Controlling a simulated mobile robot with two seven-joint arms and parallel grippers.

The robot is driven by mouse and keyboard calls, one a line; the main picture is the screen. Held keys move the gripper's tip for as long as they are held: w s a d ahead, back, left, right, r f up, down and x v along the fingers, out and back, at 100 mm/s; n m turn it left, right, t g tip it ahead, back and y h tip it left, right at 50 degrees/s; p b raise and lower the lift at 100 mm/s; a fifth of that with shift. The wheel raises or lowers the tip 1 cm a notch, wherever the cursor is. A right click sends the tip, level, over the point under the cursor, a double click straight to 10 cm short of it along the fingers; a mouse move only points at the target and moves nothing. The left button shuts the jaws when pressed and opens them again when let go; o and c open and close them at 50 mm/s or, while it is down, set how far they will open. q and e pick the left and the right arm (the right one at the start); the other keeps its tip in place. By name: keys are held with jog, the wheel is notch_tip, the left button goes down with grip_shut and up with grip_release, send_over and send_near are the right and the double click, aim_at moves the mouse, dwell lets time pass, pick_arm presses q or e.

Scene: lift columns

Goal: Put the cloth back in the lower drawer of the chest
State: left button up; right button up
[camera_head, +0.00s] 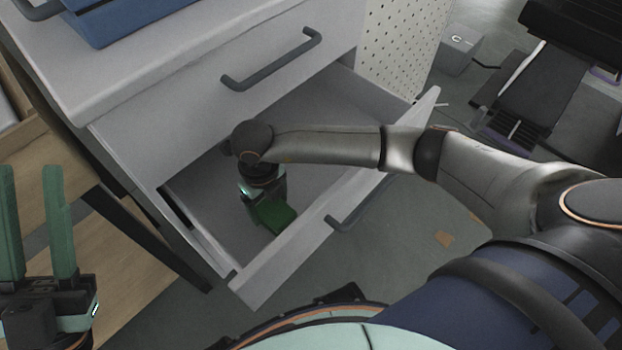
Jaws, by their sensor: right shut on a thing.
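The lower drawer (290,258) of the grey chest (200,95) is pulled out. My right arm reaches over its front from the right, and my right gripper (265,200) points down inside it. The gripper is shut on a green cloth (274,216), which is inside the drawer near its front. The gripper's fingertips are mostly hidden, and I cannot tell whether the cloth touches the drawer floor. My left gripper (30,170) is open and empty at the left edge, its two green fingers upright and apart, away from the chest.
The upper drawer (225,75) is shut. A blue object (115,20) sits on the chest top. A wooden piece of furniture (100,240) with dark legs stands left of the chest. Black equipment (530,95) and a grey box (457,50) are on the floor at the back right.

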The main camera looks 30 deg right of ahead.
jog(key=b, duration=0.2)
send_over(311, 184)
jog(key=shift+a, duration=0.1)
jog(key=shift+f+b, duration=0.9)
jog(key=shift+f, duration=0.85)
jog(key=shift+f, duration=0.15)
jog(key=o, duration=1.1)
